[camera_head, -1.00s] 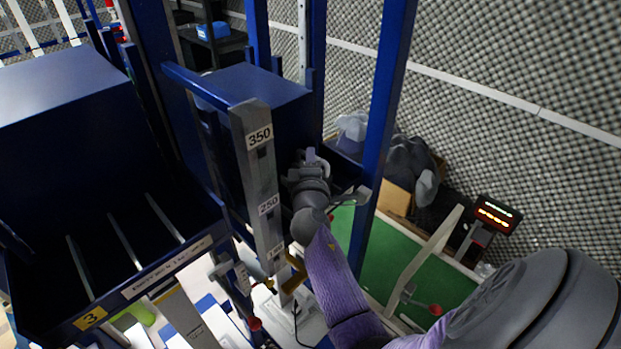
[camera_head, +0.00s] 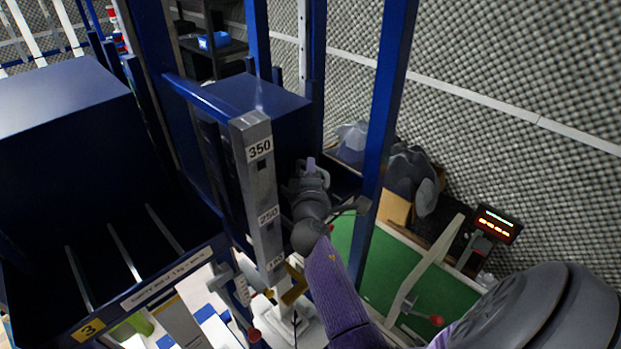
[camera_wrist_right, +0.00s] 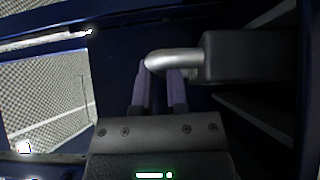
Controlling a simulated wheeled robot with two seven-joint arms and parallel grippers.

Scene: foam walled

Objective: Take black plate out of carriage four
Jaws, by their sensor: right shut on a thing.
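My right gripper (camera_wrist_right: 160,88) is shut, its purple fingers around a bent silver handle (camera_wrist_right: 176,60) in the right wrist view. The handle joins a dark block (camera_wrist_right: 250,57), which looks like the black plate seen close up; its full shape is hidden. In the head view my right gripper (camera_head: 310,165) is inside the dark blue carriage (camera_head: 262,92) behind the numbered post. No number four shows on this carriage, and the plate cannot be made out there. My left gripper is not in view.
A grey post (camera_head: 258,175) marked 350 and 250 stands just left of my right wrist. A blue upright (camera_head: 383,110) stands to the right. Another carriage (camera_head: 150,285), marked 3, is at the left with dividers. A green surface (camera_head: 415,270) and a lit display (camera_head: 496,222) lie right.

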